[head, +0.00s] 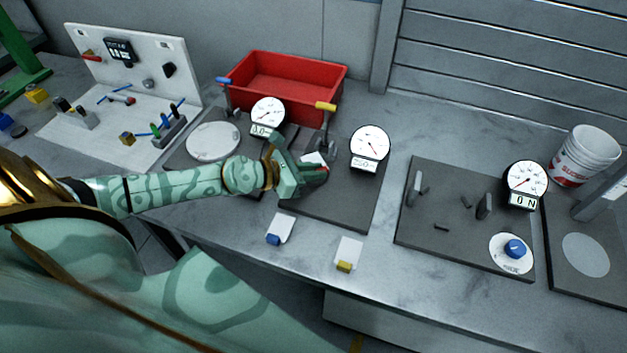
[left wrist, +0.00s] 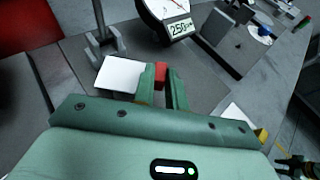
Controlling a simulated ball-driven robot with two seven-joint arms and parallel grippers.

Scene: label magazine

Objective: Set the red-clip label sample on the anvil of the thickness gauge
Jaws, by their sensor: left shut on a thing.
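The red-clip label sample is a white label (left wrist: 118,75) with a red clip (left wrist: 161,72). My left gripper (head: 312,172) is shut on the clip, and the label sticks out to the left of the fingers in the left wrist view. In the head view the label (head: 313,158) lies just in front of a gauge stand with a yellow-handled lever (head: 325,106). Its dial (head: 370,143) also shows in the left wrist view, reading about 250 (left wrist: 180,28). I cannot tell whether the label touches the anvil, which is mostly hidden.
A blue-handled gauge (head: 267,112) with a round plate (head: 213,141) stands to the left. A red bin (head: 300,75) is behind. Blue-clip (head: 279,229) and yellow-clip (head: 349,253) samples lie in front. A force tester plate (head: 420,232) and a white bucket (head: 586,155) are right.

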